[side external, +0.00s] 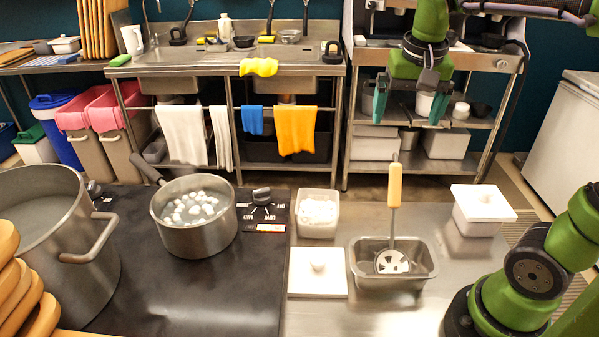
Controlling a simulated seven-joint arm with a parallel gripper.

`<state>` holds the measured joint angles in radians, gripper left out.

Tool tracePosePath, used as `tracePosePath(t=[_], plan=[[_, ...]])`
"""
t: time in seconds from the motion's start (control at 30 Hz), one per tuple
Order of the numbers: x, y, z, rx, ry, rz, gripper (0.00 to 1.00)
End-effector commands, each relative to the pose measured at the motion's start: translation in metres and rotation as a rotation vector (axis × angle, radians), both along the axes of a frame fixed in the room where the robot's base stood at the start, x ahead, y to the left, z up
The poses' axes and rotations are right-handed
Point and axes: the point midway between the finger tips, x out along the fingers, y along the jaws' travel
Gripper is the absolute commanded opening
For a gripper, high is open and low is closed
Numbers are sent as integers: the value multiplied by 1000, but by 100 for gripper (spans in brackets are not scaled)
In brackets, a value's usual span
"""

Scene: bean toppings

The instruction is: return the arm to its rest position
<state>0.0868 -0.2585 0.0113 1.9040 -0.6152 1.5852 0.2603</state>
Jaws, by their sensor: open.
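My gripper (409,103) hangs in the air at the upper right with its two teal fingers apart. It is open, and nothing shows between the fingers. It is above and behind the metal pan (432,276) on the counter. A ladle with a yellow handle (395,186) and a slotted round head (392,262) stands upright in that pan, apart from my gripper. A metal pot (196,240) with white pieces in liquid is on the dark stove at the left.
A white container (317,225) with white contents stands behind a loose white lid (318,286). A lidded white box (482,217) is at the right. A large pot (95,250) and stacked round tan pieces (20,310) fill the left. A sink counter and shelves stand behind.

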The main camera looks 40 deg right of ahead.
Motion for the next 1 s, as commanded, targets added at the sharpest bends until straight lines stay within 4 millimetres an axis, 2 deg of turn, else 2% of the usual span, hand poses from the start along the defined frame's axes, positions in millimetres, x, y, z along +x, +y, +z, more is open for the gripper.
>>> tracePosePath(t=[0.23,0.37,0.53,0.7,0.83,1.0], plan=[[3,0,0,-7,-12,30,100],[5,11,-18,20,-58,148,100],[-17,48,-43,91,-245,357,100],[-41,75,-58,137,-415,449,100],[-53,82,-61,156,-458,458,100],[-54,83,-58,155,-469,464,100]])
